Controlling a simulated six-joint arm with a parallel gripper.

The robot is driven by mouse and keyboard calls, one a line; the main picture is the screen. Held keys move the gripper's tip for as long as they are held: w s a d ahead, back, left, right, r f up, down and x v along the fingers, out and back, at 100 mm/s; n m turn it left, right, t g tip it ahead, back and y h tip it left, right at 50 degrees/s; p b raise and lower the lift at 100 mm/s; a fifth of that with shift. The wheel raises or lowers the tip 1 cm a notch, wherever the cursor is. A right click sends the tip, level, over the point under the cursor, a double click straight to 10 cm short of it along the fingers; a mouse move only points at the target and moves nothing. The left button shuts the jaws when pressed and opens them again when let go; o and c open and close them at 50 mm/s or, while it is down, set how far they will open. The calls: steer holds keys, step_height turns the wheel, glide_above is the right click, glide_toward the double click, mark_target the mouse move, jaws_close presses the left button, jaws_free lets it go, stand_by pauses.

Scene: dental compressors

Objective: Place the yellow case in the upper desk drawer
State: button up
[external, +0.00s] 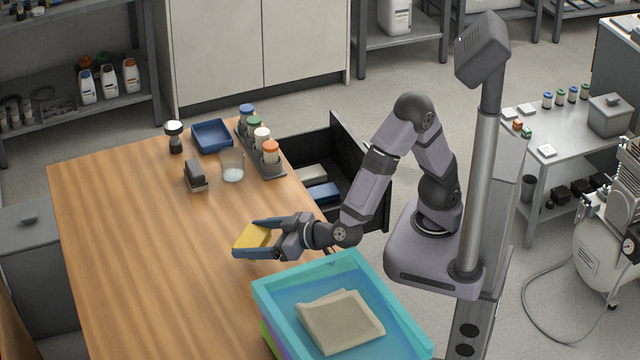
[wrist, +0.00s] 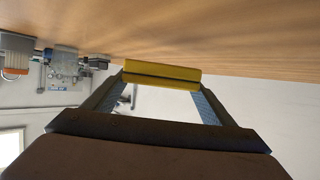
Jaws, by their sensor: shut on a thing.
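The yellow case (external: 252,238) is between the fingers of my gripper (external: 262,238), over the wooden desk. In the wrist view the yellow case (wrist: 162,74) spans the two fingertips of my gripper (wrist: 160,85), which is shut on it. The gap between the case and the desktop is hard to judge. The upper desk drawer (external: 345,190) is pulled open at the desk's right side, behind my arm. It holds a blue item (external: 322,193) and a greyish item (external: 312,174). Part of the drawer is hidden by my arm.
A teal bin (external: 270,300) with folded cloth (external: 340,320) stands at the desk's near right. A bottle rack (external: 262,155), a glass (external: 231,165), a blue tray (external: 211,136), a stapler-like item (external: 195,177) and a dark shaker (external: 174,137) stand toward the back. The desk's left is clear.

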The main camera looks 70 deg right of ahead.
steer(key=shift+f+b, duration=0.45)
steer(key=shift+f, duration=1.45)
steer(key=shift+f, duration=0.1)
steer(key=o, duration=1.2)
steer(key=shift+c, duration=0.2)
steer(key=shift+s+r, duration=0.2)
steer(key=shift+r, duration=0.05)
steer(key=v, duration=0.6)
steer(key=shift+s+r+p, duration=0.1)
steer(key=shift+s+p, duration=0.05)
steer(key=shift+p, duration=0.25)
steer(key=shift+o, duration=0.5)
steer(key=shift+s+r, duration=0.1)
steer(key=shift+s, duration=0.2)
